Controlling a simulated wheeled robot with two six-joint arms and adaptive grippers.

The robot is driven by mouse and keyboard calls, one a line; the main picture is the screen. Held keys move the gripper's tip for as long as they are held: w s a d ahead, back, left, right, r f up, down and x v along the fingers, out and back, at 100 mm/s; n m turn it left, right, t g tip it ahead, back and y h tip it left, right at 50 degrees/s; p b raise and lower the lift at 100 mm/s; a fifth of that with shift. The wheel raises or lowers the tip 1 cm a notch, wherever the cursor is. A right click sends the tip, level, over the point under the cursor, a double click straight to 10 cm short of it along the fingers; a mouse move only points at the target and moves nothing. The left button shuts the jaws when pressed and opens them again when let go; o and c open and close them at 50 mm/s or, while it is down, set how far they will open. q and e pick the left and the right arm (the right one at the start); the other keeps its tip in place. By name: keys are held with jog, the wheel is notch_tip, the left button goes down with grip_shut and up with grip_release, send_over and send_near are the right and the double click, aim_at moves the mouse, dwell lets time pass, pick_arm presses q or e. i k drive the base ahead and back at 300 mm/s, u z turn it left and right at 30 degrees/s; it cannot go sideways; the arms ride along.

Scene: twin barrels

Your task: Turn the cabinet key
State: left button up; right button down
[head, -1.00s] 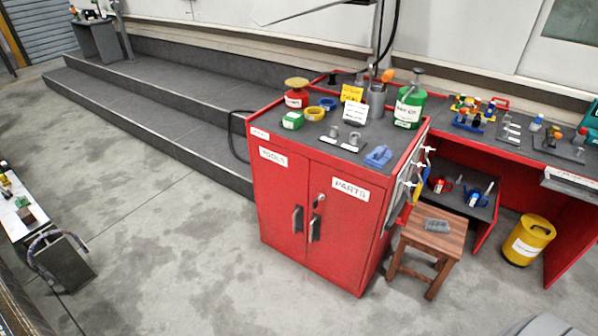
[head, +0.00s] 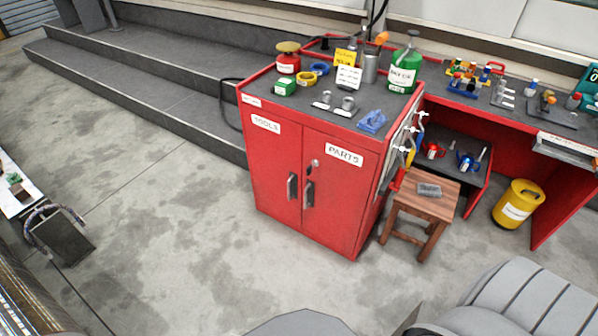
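The red cabinet (head: 275,180) stands on the floor near the middle of the head view, with two shut doors labelled TOOLS (head: 266,123) and PARTS (head: 344,153). A small silver key or lock (head: 315,163) shows at the upper left of the PARTS door; its exact angle is too small to tell. Two dark handles (head: 309,191) sit side by side below it. Neither gripper is in view. Grey rounded parts at the bottom edge, which look like my own body, are well apart from the cabinet.
Cans, tape rolls and a blue tool (head: 373,121) lie on the cabinet top. A wooden stool (head: 424,203) stands close to its right side, with a yellow bin (head: 518,204) further right. Grey steps (head: 150,95) run behind on the left. The floor in front is clear.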

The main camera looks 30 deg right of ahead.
aim_at(309, 169)
jog(key=u, duration=0.05)
jog(key=i, duration=0.95)
jog(key=z, duration=2.05)
